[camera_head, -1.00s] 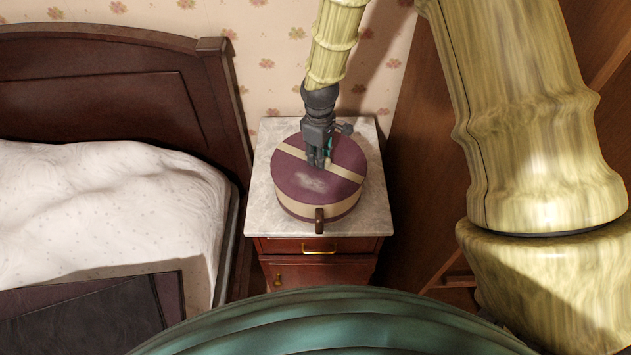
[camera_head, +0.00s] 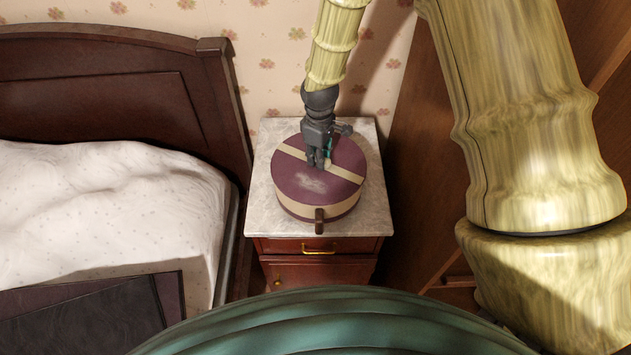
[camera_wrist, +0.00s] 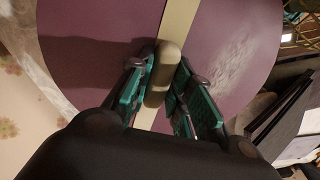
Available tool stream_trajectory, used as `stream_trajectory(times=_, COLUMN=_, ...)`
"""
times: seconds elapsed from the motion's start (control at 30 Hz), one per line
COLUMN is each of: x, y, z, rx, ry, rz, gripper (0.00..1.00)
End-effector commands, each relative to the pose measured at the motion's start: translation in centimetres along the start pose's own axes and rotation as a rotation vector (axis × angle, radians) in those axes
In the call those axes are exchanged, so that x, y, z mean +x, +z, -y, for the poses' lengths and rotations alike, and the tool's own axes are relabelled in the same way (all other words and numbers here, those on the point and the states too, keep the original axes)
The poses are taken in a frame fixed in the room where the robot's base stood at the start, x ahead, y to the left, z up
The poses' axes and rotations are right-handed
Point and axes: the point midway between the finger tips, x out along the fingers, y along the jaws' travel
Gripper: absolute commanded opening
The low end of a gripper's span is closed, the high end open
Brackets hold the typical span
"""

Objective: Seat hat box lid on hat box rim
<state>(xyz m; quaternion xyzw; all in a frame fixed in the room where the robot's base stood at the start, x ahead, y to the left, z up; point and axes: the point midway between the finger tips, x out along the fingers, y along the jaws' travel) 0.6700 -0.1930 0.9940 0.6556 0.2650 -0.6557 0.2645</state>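The hat box lid (camera_head: 303,182) is a round dark purple disc with a cream stripe. It lies level on the round hat box (camera_head: 292,205), with no clear gap visible at the near side. The wrist view also shows the lid (camera_wrist: 100,35) and, at its middle, a cream rounded knob (camera_wrist: 160,75). My gripper (camera_head: 319,165) points down over the lid's middle. Its teal-padded fingers (camera_wrist: 164,82) stand on either side of the knob, very close to it. Whether both pads press on the knob is unclear. Most of the rim is hidden under the lid.
The box stands on a marble-topped nightstand (camera_head: 265,212) with a drawer. A brown tab (camera_head: 319,214) projects from its near side. A bed (camera_head: 110,215) is on the left, the papered wall (camera_head: 270,50) behind, a wooden panel (camera_head: 420,190) on the right.

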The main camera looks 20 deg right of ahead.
Motion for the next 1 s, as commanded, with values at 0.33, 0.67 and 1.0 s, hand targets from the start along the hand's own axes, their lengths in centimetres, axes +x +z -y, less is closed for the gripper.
stream_trajectory(times=0.33, x=-0.01, y=0.0, z=0.0, rx=0.0, ry=0.0, rz=0.0, gripper=0.35)
stream_trajectory(times=0.67, x=-0.16, y=0.0, z=0.0, rx=0.0, ry=0.0, rz=0.0, gripper=0.35)
stream_trajectory(times=1.0, x=-0.92, y=0.01, z=0.01, rx=0.0, ry=0.0, rz=0.0, gripper=0.35)
